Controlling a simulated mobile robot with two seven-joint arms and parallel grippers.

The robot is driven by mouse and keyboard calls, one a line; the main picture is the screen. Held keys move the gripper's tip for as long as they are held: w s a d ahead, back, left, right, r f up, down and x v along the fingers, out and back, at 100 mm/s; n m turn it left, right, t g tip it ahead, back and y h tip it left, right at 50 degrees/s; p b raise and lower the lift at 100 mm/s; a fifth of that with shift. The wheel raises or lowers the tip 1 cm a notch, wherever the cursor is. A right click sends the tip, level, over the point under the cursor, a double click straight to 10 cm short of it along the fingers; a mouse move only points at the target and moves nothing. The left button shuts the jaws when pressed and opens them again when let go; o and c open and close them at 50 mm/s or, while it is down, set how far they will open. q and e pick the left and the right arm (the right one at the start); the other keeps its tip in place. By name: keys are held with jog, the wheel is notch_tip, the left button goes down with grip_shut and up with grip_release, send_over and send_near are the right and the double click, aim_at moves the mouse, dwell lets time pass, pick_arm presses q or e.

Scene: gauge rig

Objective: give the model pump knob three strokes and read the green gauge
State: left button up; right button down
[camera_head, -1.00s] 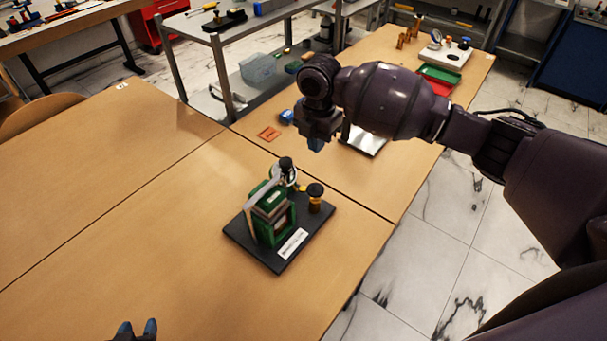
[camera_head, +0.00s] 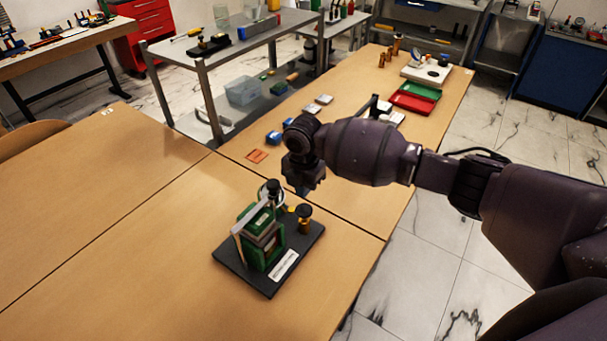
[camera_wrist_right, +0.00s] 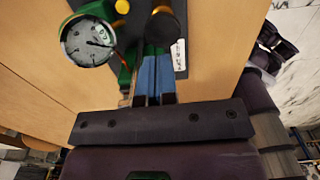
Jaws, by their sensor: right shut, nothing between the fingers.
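The model pump is a green frame (camera_head: 247,217) on a black base plate (camera_head: 272,285) with a white label. At its right stands the knob (camera_head: 304,211), a black cap on a brass stem. The knob also shows in the right wrist view (camera_wrist_right: 166,24). My right gripper (camera_head: 303,188) is shut and empty, above and behind the knob in the head view. Its blue fingers (camera_wrist_right: 155,78) lie together in the wrist view. My left gripper is out of view.
An orange-red piece (camera_head: 257,156) and blue items (camera_head: 273,137) lie on the table behind the rig. Red (camera_head: 411,102) and green trays lie farther back. A metal shelf cart (camera_head: 205,90) stands beyond the table. The table left of the rig is clear.

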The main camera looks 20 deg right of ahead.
aim_at(304, 210)
notch_tip(304, 210, down, 6)
jog(key=shift+r, duration=0.1)
dwell(0.4)
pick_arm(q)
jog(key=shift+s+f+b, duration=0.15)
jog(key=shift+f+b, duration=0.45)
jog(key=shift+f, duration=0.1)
pick_arm(e)
jog(key=shift+s+f, duration=0.1)
jog(key=shift+f, duration=1.35)
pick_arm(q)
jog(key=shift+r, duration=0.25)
pick_arm(e)
jog(key=shift+s, duration=0.1)
